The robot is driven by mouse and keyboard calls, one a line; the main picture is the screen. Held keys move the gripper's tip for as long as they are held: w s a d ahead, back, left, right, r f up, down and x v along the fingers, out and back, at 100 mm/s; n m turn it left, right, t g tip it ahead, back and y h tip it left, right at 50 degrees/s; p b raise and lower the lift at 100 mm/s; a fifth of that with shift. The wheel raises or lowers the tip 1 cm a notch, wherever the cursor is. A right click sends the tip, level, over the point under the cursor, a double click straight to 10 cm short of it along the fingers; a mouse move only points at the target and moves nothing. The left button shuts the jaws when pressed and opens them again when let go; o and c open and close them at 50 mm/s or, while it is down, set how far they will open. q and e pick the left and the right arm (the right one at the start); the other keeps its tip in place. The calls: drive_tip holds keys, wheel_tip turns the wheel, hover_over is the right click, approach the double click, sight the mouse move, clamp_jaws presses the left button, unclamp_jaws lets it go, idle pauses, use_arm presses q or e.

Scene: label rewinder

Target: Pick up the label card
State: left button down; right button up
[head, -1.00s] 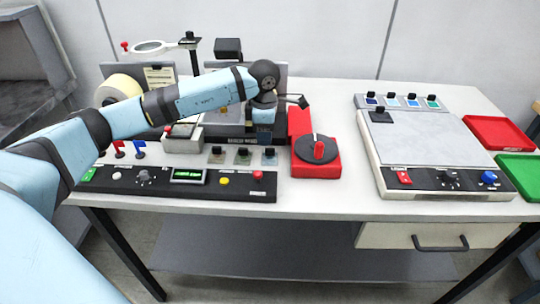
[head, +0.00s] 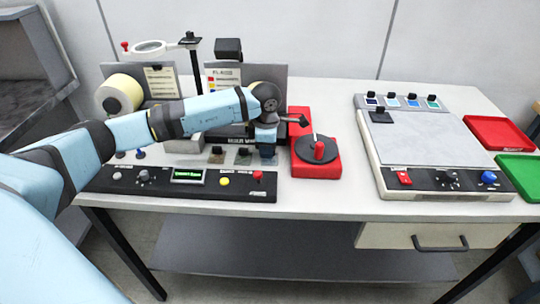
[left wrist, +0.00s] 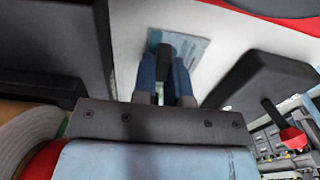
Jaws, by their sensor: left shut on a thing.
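My left gripper (head: 267,153) points down at the row of small cards behind the black control panel, left of the red turntable unit. In the left wrist view its fingers (left wrist: 165,72) are shut on the dark knob of a label card. The pale blue card (left wrist: 197,50) shows beyond the fingertips, over the white tabletop. In the head view the gripper mostly hides this card. I cannot tell whether the card still touches the table. Two similar dark-knobbed cards, the near one (head: 243,154) and the far one (head: 216,154), stand to its left. My right gripper is not in view.
The red unit (head: 329,168) with its dark disc and red knob is close on the right. The rewinder with its label roll (head: 119,94) stands behind my arm. A large grey-topped machine (head: 425,140) and red (head: 500,132) and green trays are farther right.

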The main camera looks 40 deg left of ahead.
use_arm(q)
drive_tip(key=shift+r, duration=0.1)
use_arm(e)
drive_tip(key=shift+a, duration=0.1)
use_arm(q)
drive_tip(key=shift+r, duration=0.6)
wheel_tip(320, 180, up, 19)
drive_tip(key=shift+f, duration=0.15)
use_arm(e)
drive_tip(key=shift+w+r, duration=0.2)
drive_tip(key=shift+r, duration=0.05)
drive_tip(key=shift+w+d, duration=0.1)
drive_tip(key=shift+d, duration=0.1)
